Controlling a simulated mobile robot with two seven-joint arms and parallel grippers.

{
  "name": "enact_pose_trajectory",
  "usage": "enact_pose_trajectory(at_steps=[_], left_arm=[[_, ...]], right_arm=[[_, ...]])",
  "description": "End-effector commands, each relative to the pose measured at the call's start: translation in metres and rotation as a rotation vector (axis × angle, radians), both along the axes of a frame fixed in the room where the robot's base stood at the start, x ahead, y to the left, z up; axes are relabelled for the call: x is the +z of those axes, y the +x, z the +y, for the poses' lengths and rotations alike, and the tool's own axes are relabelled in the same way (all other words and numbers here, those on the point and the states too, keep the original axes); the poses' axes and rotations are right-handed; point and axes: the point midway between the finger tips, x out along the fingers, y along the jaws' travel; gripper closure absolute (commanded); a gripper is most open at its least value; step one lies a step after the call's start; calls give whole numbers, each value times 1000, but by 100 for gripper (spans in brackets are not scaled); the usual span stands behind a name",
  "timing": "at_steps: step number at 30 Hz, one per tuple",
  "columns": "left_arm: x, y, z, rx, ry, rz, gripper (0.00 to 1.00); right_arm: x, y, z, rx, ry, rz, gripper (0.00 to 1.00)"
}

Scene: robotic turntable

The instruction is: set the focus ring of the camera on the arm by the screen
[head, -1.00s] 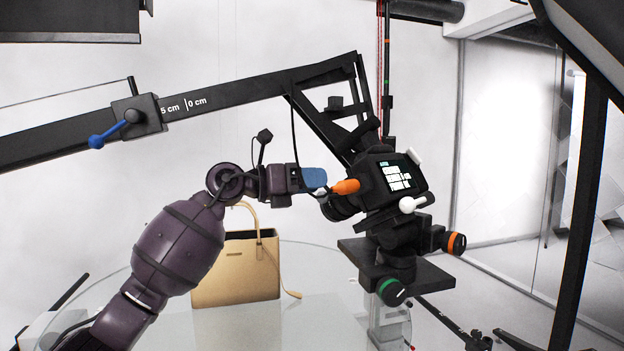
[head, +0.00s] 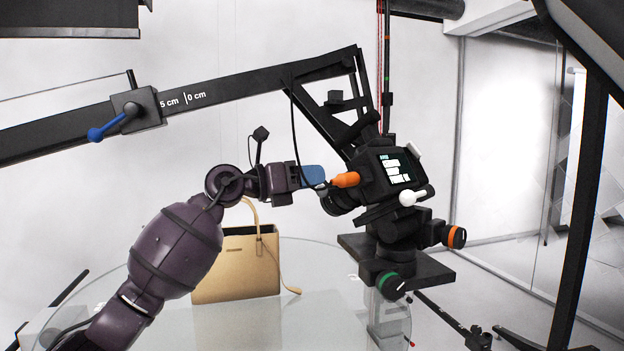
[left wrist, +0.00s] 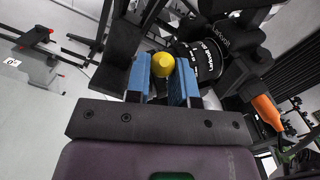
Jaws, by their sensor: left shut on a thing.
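The camera (head: 372,172) is black with a lit screen (head: 398,166) and hangs on a black boom. Its lens (head: 338,202) faces left; in the left wrist view the lens (left wrist: 206,60) shows white lettering. My left gripper (head: 316,176) is at the lens's left side. In the left wrist view my left gripper (left wrist: 162,82) has its blue fingers on either side of a yellow knob (left wrist: 162,64) beside the lens, shut on it. The ring under the knob is mostly hidden. An orange handle (head: 345,180) sits above the lens. My right gripper is not in view.
The boom (head: 240,88) carries a blue lever (head: 104,131) and a scale marked 0 cm. Below the camera is a black plate (head: 432,272), with green-ringed (head: 388,284) and orange-ringed (head: 455,237) knobs. A tan handbag (head: 235,268) stands on the glass turntable (head: 310,315).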

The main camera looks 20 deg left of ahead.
Motion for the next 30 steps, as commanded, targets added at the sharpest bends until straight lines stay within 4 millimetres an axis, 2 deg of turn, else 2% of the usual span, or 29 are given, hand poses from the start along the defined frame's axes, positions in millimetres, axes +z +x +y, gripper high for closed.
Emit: enact_pose_trajectory(at_steps=[3,12,13,16,17,26,30], left_arm=[[-2,-2,1,18,-14,-25,100],[-1,-3,1,21,-18,-31,100],[-1,-3,1,21,-18,-31,74],[-1,-3,1,21,-18,-31,59],[-1,-3,1,21,-18,-31,57],[-1,-4,2,20,-18,-30,57],[-4,-11,12,22,-16,-29,57]], right_arm=[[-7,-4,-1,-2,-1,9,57],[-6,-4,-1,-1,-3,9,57],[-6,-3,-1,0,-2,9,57],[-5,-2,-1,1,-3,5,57],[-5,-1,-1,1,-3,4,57],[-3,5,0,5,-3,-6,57],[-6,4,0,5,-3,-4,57]])
